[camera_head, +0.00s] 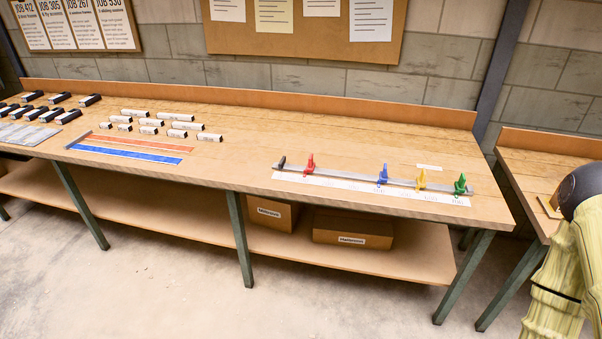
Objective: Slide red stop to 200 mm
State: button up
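The red stop (310,164) sits on a grey metal rail (345,179) near the rail's left end, just right of a dark end piece (281,163). A white scale strip (340,185) runs along the front of the rail; its numbers are too small to read here. A blue stop (383,174), a yellow stop (421,179) and a green stop (460,184) stand further right on the same rail. My gripper does not show.
The rail lies on a long wooden workbench (240,160) with a raised back board. White-labelled blocks (150,122), dark blocks (50,108), and red and blue strips (130,152) lie to the left. A second bench (525,178) stands at right, partly behind a yellow-sleeved shape (565,270).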

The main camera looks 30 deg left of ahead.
aim_at(310, 167)
jog(key=k, duration=0.65)
jog(key=u, duration=1.05)
jog(key=i, duration=1.25)
jog(key=z, duration=0.1)
